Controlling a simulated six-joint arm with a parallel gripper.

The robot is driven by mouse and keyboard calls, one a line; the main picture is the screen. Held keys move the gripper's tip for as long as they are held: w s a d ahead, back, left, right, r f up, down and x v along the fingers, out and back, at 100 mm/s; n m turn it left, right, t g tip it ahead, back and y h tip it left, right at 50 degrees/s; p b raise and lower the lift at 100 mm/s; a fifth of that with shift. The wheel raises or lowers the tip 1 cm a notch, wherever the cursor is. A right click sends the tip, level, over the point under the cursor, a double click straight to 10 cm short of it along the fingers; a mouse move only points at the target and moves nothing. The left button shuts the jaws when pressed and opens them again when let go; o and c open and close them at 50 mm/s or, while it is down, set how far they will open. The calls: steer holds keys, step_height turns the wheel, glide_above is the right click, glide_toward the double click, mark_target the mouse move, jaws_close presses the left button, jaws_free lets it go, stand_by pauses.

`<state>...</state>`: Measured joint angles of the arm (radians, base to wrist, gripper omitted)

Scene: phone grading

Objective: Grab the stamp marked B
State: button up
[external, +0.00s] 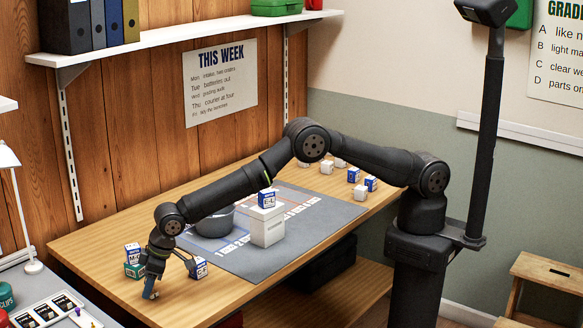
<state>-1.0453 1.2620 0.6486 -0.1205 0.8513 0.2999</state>
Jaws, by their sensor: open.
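I cannot make out a letter B on any object here, so I cannot tell which thing is the stamp. A white tray (30,309) with several small dark items and small coloured pieces lies on the grey side surface at the lower left; its markings are too small to read. My gripper (172,280) is open and points down over the left front end of the wooden table. A small blue piece shows at its left finger; I cannot tell whether it is part of the finger. A white-and-blue box (199,268) stands close by its right finger.
Stacked small boxes (133,260) stand just left of my gripper. Several small boxes stand at the far right.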

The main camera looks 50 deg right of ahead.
steer(key=shift+w+a+f, duration=0.1)
steer(key=shift+f, duration=0.25)
jaws_close()
